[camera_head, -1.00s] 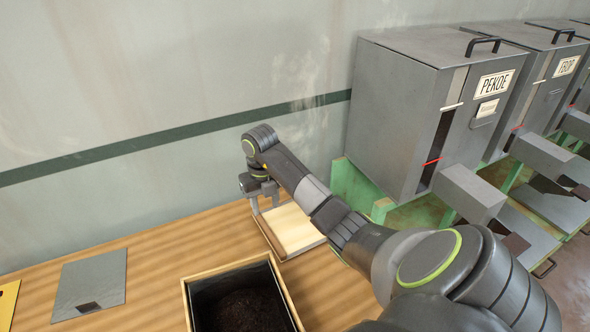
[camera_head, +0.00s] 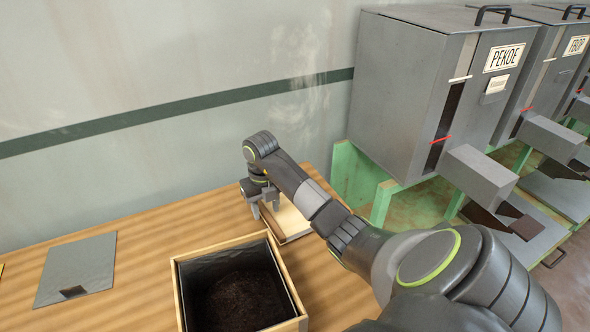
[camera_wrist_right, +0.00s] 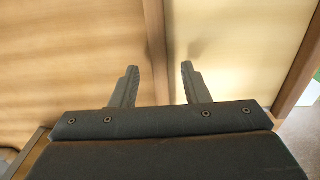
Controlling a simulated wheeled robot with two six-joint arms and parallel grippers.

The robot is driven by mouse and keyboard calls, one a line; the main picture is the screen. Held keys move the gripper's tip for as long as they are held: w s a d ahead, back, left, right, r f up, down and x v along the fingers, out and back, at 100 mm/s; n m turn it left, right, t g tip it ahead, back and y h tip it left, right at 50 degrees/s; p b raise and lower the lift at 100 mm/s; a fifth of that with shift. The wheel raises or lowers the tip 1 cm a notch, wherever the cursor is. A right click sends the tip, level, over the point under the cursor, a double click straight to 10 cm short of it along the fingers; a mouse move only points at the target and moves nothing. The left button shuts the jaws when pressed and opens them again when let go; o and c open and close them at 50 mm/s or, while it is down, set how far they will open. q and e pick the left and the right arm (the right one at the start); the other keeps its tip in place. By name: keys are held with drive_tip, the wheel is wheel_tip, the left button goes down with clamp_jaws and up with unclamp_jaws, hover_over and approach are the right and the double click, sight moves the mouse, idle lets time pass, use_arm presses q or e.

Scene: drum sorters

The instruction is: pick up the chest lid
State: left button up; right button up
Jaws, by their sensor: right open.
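The chest lid (camera_head: 292,222), a pale flat wooden panel with a brown edge, lies on the wooden table behind the open chest (camera_head: 176,290). My right arm hides part of it in the head view. My right gripper (camera_head: 265,208) is open and points down at the lid's left edge. In the right wrist view the two fingers (camera_wrist_right: 159,70) are apart, with the lid's brown edge strip (camera_wrist_right: 156,45) running between them and the pale panel (camera_wrist_right: 235,45) to the right. I cannot tell whether the fingers touch it. My left gripper is not in view.
The chest holds dark loose material. A flat grey plate (camera_head: 78,268) lies on the table at left. Grey sorter machines, the nearest marked PEKOE (camera_head: 400,90), stand at right on green supports. A wall (camera_head: 120,60) closes the back. The table between plate and chest is clear.

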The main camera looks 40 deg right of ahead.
drive_tip(key=shift+f, duration=0.5)
drive_tip(key=shift+c, duration=0.4)
clamp_jaws()
drive_tip(key=shift+r, duration=0.1)
drive_tip(key=shift+w+r, duration=0.1)
drive_tip(key=shift+r, duration=0.35)
wheel_tip(320, 180, up, 9)
drive_tip(key=p, duration=0.6)
drive_tip(key=shift+p, duration=0.35)
